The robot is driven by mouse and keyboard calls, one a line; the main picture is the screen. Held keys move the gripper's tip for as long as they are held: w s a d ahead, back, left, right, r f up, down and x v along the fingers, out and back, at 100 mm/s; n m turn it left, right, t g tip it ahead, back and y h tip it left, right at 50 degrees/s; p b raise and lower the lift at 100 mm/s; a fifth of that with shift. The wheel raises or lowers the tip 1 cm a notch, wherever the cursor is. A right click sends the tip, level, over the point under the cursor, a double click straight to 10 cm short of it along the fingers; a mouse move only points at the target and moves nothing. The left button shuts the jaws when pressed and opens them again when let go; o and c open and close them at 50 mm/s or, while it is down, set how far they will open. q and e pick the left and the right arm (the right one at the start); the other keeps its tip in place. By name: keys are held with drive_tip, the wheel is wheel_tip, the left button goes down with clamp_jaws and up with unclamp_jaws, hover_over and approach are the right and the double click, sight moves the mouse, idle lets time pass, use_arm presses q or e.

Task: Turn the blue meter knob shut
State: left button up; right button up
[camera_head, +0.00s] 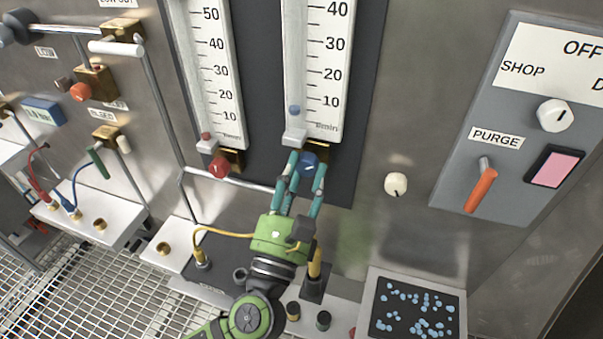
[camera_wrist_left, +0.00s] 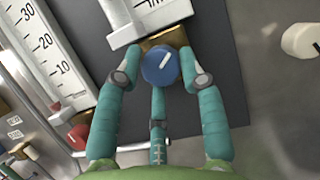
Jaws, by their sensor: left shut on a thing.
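The blue meter knob (camera_head: 308,164) sits on a brass block below the right-hand meter (camera_head: 316,60). In the left wrist view the blue knob (camera_wrist_left: 160,68) is round, with a white pointer line slanting to the upper right. My left gripper (camera_head: 305,170) reaches up from below and is shut on the knob. In the left wrist view two teal fingers of my left gripper (camera_wrist_left: 160,75) flank the knob and a third lies below it. The meter's blue float (camera_head: 294,110) is low in the tube, near the 10 mark. My right gripper is not in view.
The red knob (camera_head: 219,168) is left of the blue one, under the left meter (camera_head: 207,70). A white knob (camera_head: 396,185) is to the right. A grey panel (camera_head: 520,110) has an orange purge lever (camera_head: 481,190). A yellow cable (camera_head: 225,233) runs near my left gripper.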

use_arm(q)
drive_tip(key=shift+r+n, duration=0.15)
drive_tip(key=shift+n, duration=0.15)
drive_tip(key=n+y+b, duration=0.1)
drive_tip(key=n+y, duration=0.1)
drive_tip(key=n, duration=0.1)
drive_tip(key=shift+s+d+t, duration=0.1)
drive_tip(key=shift+t, duration=0.2)
drive_tip(key=n+y, duration=0.1)
drive_tip(key=n, duration=0.1)
drive_tip(key=n+y, duration=0.1)
drive_tip(key=shift+r+n, duration=0.2)
drive_tip(key=shift+n, duration=0.2)
drive_tip(key=n, duration=0.1)
drive_tip(key=n+y, duration=0.1)
drive_tip(key=n, duration=0.1)
drive_tip(key=shift+d+r+n, duration=0.1)
drive_tip(key=shift+r+n, duration=0.05)
drive_tip(key=shift+n, duration=0.15)
drive_tip(key=shift+r+n+g+y, duration=0.1)
drive_tip(key=shift+n+g+y, duration=0.35)
drive_tip(key=shift+n, duration=0.55)
drive_tip(key=shift+r+n+g+y, duration=0.1)
drive_tip(key=shift+n+g+y, duration=0.15)
drive_tip(key=shift+n+y, duration=0.55)
drive_tip(key=shift+d+f+n+h, duration=0.1)
drive_tip(key=shift+n+h, duration=0.15)
drive_tip(key=shift+n, duration=0.05)
drive_tip(key=o, duration=1.1)
drive_tip(key=shift+f, duration=0.15)
